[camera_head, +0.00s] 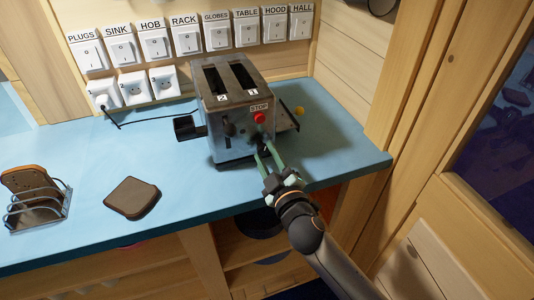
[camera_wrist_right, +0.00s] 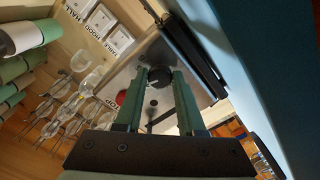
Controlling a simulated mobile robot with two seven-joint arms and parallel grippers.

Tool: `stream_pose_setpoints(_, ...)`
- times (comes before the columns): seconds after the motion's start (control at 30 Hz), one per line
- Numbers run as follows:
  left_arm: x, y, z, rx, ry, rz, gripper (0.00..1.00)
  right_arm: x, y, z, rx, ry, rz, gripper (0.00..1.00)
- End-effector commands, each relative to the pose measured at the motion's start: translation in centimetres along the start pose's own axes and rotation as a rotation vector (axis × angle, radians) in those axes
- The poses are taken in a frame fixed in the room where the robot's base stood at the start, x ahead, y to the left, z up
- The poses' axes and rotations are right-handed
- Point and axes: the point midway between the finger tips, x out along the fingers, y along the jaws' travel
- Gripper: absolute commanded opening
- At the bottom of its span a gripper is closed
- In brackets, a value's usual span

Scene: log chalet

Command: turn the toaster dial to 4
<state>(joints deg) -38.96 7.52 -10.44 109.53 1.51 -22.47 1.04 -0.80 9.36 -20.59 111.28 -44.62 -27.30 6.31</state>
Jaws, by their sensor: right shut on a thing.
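The metal toaster (camera_head: 222,135) stands on the blue counter, with two slots on top marked 2 and 1. A red button under a STOP label (camera_head: 259,107) is on its front. My right gripper (camera_head: 264,150) reaches the lower front of the toaster from below right. In the right wrist view its two green fingers (camera_wrist_right: 158,88) are shut on the black dial (camera_wrist_right: 160,76), one on each side. The dial's numbers and setting cannot be read; in the head view the fingers largely cover it. My left gripper is not in view.
A slice of dark toast (camera_head: 132,198) lies on the counter (camera_head: 90,165) to the left. A wire toast rack (camera_head: 38,208) with bread stands farther left. Labelled switches (camera_head: 187,40) and sockets line the back wall. A black lever (camera_head: 186,128) sticks out from the toaster's left side.

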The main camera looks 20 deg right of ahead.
Motion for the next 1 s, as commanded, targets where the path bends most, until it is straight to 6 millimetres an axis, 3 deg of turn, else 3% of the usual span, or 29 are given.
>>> stream_pose_setpoints(0.5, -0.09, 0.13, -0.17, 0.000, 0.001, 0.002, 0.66, 0.06, 0.16, -0.15, -0.020, 0.004, 0.004, 0.00)
stream_pose_setpoints(0.53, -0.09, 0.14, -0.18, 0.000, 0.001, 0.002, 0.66, 0.06, 0.16, -0.15, -0.020, 0.004, 0.004, 0.40)
stream_pose_setpoints(0.8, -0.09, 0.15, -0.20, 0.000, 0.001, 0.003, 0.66, 0.03, 0.08, -0.08, -0.019, 0.002, 0.002, 0.69)
stream_pose_setpoints(1.0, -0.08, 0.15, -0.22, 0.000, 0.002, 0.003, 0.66, 0.02, 0.04, -0.04, -0.019, 0.001, 0.001, 0.69)
